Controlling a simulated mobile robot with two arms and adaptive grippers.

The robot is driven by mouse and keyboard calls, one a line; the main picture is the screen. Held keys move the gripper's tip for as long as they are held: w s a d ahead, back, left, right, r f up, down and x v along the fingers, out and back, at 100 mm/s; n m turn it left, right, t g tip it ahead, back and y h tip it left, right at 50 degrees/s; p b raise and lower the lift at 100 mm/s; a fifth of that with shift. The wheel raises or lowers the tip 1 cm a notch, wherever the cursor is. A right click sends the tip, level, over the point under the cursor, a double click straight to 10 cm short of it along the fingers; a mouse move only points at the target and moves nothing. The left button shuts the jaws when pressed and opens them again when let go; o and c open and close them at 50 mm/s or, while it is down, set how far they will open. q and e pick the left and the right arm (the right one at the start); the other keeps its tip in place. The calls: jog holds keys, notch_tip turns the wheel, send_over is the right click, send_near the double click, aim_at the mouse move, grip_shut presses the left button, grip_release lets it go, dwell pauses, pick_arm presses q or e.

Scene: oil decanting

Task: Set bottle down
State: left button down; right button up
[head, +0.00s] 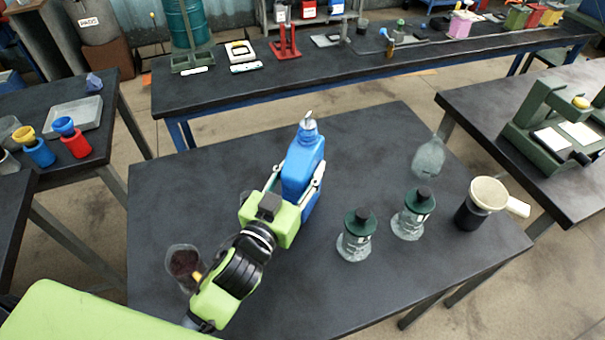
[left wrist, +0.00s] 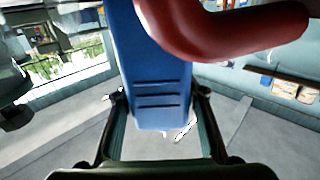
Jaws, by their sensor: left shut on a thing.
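A blue bottle (head: 303,165) with a pale spout stands roughly upright over the middle table, leaning slightly to the right. My left gripper (head: 296,183) is shut on its sides, one finger on each side of the body. In the left wrist view, the blue bottle (left wrist: 160,85) fills the gap between the fingers of my left gripper (left wrist: 160,98). A dark red curved part (left wrist: 220,35) crosses in front of its upper end. The bottle's base is partly hidden by the gripper, and I cannot tell if it touches the table. My right gripper is not in view.
The dark table (head: 400,135) holds two green-capped glass jars (head: 357,235) (head: 412,213), a clear flask (head: 428,157) and a dark cup with a cream funnel (head: 487,196) at right. A glass with dark contents (head: 184,264) stands at left. Bare room lies behind the bottle.

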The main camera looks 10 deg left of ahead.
pick_arm(q)
jog(key=shift+r, duration=0.3)
jog(key=shift+f, duration=0.15)
jog(key=c, duration=1.3)
grip_release()
jog(key=shift+s+f, duration=0.1)
jog(key=shift+f, duration=0.05)
